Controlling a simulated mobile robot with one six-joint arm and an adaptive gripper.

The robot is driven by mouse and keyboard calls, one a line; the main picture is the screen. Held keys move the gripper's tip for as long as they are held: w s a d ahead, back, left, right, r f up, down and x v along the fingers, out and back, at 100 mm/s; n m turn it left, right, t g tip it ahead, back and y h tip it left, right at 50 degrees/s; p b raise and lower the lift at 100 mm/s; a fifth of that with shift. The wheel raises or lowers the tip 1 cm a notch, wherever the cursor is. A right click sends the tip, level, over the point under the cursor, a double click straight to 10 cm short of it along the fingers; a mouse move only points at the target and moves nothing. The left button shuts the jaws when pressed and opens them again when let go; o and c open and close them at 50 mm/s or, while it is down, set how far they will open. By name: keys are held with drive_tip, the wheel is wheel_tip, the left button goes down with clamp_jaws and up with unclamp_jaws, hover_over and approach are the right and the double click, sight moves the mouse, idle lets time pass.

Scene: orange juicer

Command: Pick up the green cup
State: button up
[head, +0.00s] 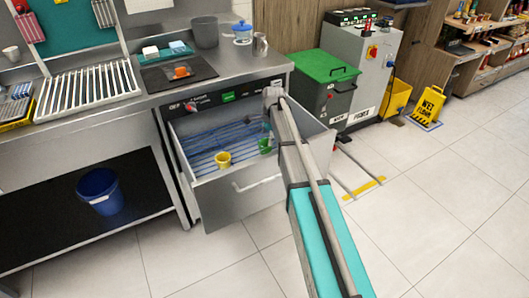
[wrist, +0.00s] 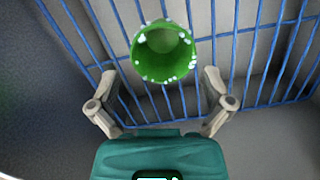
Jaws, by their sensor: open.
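The green cup (wrist: 163,52) stands on a blue wire rack in the wrist view, its mouth facing the camera and pale drops along its rim. In the head view the cup (head: 266,145) shows only in part, at the right side of the open drawer, beside my arm. My gripper (wrist: 160,82) is open and empty, its two fingers spread to the left and right of the cup's near side. The fingers appear apart from the cup. In the head view my arm reaches over the drawer and hides the gripper.
The open drawer (head: 233,205) has steep metal walls around the rack. A yellow cup (head: 222,160) stands on the rack left of the green one. The counter above holds an orange cup (head: 181,72), a grey bin (head: 205,32) and a blue-lidded jar (head: 242,34).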

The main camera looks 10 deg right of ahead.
drive_tip(key=shift+f, duration=0.15)
idle(0.3)
drive_tip(key=shift+a+f+b, duration=0.2)
drive_tip(key=shift+f+b, duration=1.05)
drive_tip(key=shift+b, duration=0.05)
drive_tip(key=shift+a+f+b, duration=0.2)
drive_tip(key=shift+f+b, duration=1.05)
drive_tip(key=shift+b, duration=0.05)
drive_tip(key=c, duration=0.9)
